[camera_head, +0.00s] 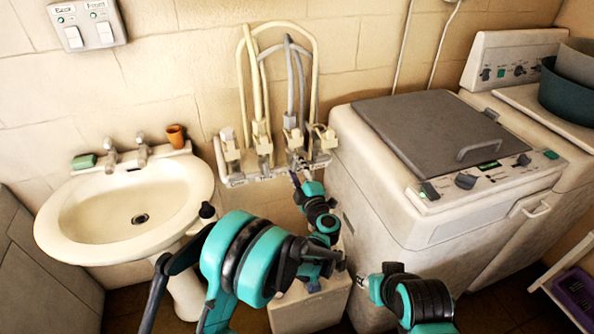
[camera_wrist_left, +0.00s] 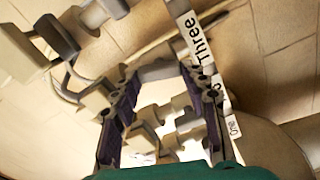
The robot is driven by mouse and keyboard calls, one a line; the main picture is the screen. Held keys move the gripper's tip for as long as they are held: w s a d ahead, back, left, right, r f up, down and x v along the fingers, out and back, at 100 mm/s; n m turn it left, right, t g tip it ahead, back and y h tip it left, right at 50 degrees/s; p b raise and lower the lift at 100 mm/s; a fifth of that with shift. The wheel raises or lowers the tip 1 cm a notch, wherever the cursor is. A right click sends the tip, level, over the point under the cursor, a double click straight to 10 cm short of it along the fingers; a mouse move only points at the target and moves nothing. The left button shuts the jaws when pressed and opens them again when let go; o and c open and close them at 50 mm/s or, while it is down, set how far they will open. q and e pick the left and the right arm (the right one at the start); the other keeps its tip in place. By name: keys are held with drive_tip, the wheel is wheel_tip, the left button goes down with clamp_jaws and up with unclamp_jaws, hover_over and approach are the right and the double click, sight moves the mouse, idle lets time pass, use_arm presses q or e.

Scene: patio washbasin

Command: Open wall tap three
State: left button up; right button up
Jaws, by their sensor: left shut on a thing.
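Several pale wall taps stand in a row on a ledge on the wall in the head view. The third tap from the left (camera_head: 292,137) has a grey hose rising from it. My left gripper (camera_head: 297,174) is at the front of this tap, just above the label strip. In the left wrist view, the two dark fingers with purple pads (camera_wrist_left: 166,115) are on either side of pale tap parts (camera_wrist_left: 185,122), shut on them. A label reading "Three" (camera_wrist_left: 200,48) shows beside the fingers. The exact contact is partly hidden.
A washbasin (camera_head: 75,222) with two small taps is at the left. A washing machine with a grey lid (camera_head: 425,130) stands close on the right of the wall taps. Hoses (camera_head: 315,75) loop above the taps. A switch panel (camera_head: 87,24) is at the upper left.

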use_arm(q)
drive_tip(key=shift+n, duration=1.7)
drive_tip(key=shift+f, duration=0.1)
drive_tip(key=o, duration=1.2)
drive_tip(key=shift+c, duration=0.2)
drive_tip(key=v, duration=0.7)
drive_tip(key=shift+s, duration=0.25)
